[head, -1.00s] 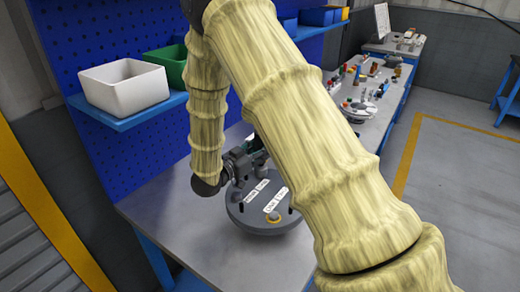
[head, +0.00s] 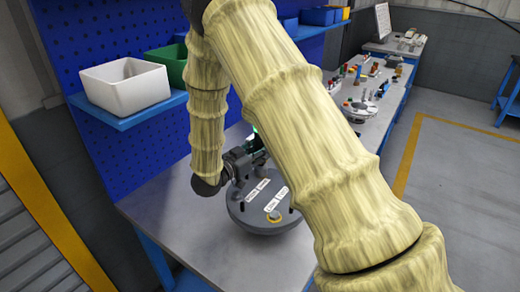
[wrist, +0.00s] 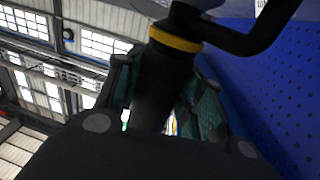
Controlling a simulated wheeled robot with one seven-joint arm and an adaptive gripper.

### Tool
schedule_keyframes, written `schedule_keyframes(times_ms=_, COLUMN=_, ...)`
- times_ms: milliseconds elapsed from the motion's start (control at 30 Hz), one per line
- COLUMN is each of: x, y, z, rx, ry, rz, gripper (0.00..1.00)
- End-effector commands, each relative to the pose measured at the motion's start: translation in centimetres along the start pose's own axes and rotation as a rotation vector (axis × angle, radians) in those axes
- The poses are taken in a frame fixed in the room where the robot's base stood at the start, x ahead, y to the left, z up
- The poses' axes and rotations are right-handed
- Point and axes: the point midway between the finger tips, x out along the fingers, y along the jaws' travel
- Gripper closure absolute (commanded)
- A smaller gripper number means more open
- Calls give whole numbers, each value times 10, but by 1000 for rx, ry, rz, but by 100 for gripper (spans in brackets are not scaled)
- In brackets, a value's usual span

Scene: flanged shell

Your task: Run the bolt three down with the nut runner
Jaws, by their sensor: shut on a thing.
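The round grey flanged shell (head: 240,214) lies flat on the bench with white labels on top. A yellow-ringed spot (head: 274,216) shows near its front edge. My gripper (head: 252,150) is over the far side of the shell, partly hidden behind my arm. In the wrist view my gripper (wrist: 165,88) is shut on a dark cylindrical tool, seemingly the nut runner (wrist: 160,85), with a yellow band and a bent black arm at its upper end. A small green light shows beside it. The tool's working end and bolt three cannot be made out.
The grey bench (head: 180,220) is clear left and in front of the shell. A white bin (head: 125,88) and a green bin (head: 172,62) stand on the blue shelf against the pegboard (head: 85,35). Small parts lie on the bench farther right.

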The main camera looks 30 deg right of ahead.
Motion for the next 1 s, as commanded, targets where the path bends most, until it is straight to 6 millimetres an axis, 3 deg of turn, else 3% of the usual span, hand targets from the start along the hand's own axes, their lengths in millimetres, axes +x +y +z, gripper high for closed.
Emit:
schedule_keyframes(times_ms=267, x=2, y=3, z=-2, rx=-6, ry=1, rz=5, gripper=100)
schedule_keyframes(times_ms=1000, x=-1, y=0, z=-35, rx=-1, ry=2, rz=0, gripper=100)
